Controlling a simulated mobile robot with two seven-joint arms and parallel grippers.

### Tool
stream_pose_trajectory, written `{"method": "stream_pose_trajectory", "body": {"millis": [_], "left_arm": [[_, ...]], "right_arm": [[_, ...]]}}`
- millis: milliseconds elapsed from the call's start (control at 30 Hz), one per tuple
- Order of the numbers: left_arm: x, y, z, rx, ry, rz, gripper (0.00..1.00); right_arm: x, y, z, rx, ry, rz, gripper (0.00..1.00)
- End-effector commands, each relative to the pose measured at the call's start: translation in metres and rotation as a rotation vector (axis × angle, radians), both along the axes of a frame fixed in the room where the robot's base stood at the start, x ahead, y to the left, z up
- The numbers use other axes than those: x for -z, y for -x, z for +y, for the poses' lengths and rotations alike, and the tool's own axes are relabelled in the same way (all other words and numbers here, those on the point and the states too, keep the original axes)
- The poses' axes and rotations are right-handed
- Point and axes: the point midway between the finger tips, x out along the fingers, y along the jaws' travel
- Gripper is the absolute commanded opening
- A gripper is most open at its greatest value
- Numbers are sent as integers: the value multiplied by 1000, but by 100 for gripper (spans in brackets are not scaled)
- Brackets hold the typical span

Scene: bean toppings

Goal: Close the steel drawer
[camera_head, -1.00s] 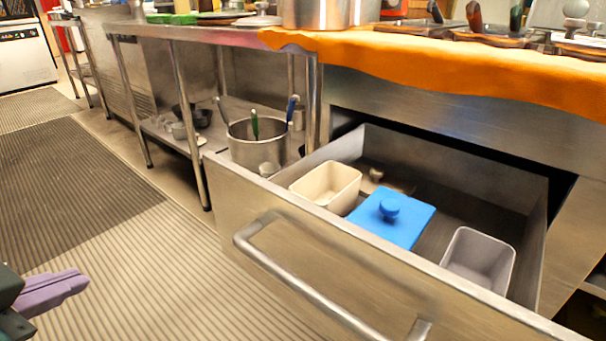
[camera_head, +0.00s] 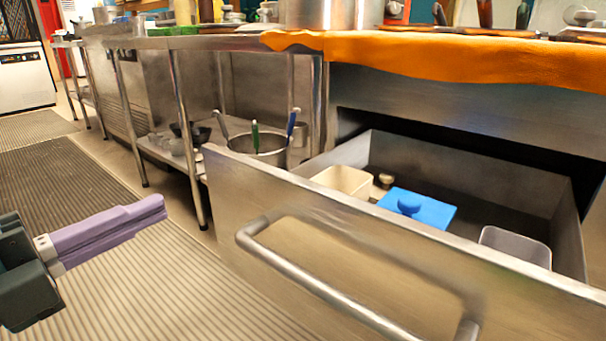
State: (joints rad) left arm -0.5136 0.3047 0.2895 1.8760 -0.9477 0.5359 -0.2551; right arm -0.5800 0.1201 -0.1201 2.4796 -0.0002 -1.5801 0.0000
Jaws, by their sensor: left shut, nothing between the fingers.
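The steel drawer (camera_head: 310,215) stands open on the right, pulled out from under the counter. Its bar handle (camera_head: 335,292) runs across the front panel. Inside the drawer are a cream bin (camera_head: 343,180), a blue lid with a knob (camera_head: 425,209) and a grey bin (camera_head: 515,246). My left gripper (camera_head: 163,203) comes in from the left, with purple fingers shut and empty. It is over the floor mat, left of the drawer front and apart from it. My right gripper is not in view.
A steel table with a lower shelf (camera_head: 165,152) stands left of the drawer. A steel pot (camera_head: 270,147) with several utensils sits behind the drawer's left corner. An orange cloth (camera_head: 450,62) hangs over the counter edge. The striped floor mat (camera_head: 170,290) before the drawer is clear.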

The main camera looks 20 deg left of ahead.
Motion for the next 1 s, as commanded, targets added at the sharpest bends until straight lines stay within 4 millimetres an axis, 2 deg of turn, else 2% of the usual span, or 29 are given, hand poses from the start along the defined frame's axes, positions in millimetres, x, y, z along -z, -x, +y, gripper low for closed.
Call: {"method": "stream_pose_trajectory", "body": {"millis": [33,200,433,633,1000], "left_arm": [[-1,-12,-4,3,-1,-6,0],[0,-46,-17,1,-1,-4,0],[0,-80,-28,-2,0,-3,0],[0,-90,-32,-2,1,-1,0],[0,-91,-33,-2,2,0,0]], "right_arm": [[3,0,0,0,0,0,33],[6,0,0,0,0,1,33],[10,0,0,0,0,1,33],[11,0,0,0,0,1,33],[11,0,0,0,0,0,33]]}}
